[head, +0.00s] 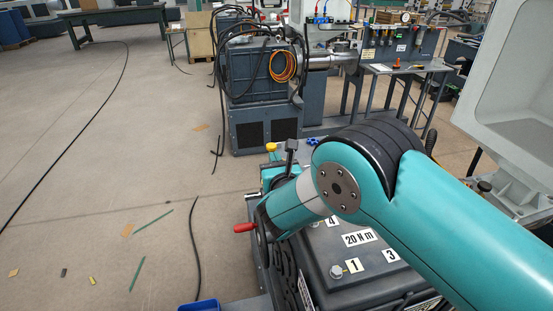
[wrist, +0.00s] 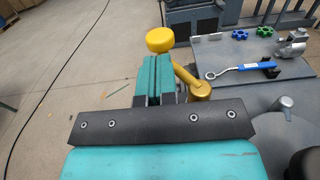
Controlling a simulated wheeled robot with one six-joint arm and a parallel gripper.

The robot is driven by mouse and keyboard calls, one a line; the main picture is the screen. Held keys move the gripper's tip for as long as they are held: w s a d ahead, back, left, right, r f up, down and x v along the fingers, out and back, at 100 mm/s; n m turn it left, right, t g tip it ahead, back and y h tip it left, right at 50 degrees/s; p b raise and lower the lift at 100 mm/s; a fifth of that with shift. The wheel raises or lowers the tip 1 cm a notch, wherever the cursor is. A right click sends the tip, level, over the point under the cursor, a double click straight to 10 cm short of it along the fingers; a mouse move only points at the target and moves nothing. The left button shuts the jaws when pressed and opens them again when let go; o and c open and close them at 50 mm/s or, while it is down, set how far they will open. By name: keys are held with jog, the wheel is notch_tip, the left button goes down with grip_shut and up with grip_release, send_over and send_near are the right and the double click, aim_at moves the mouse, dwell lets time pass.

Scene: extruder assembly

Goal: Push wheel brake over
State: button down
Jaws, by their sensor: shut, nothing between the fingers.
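A gold lever (wrist: 186,76) with a round yellow knob (wrist: 160,39) stands on a gold pivot (wrist: 200,90) in the wrist view; it looks like the wheel brake. The yellow knob also shows in the head view (head: 271,147). My gripper (wrist: 153,66) is shut and empty, its teal fingers together. The fingertips are just below the knob in the picture, left of the lever. I cannot tell whether they touch it. In the head view my arm hides most of the area around the lever.
A blue-handled wrench (wrist: 240,70) lies on a grey plate at the right, with green and blue knobs (wrist: 265,31) and a metal fitting (wrist: 293,43) behind. A red handle (head: 244,227) sticks out left of the machine (head: 335,255). The floor at left is mostly clear.

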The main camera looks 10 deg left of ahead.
jog(key=shift+w+d, duration=0.15)
jog(key=shift+w, duration=0.6)
jog(key=shift+f, duration=0.1)
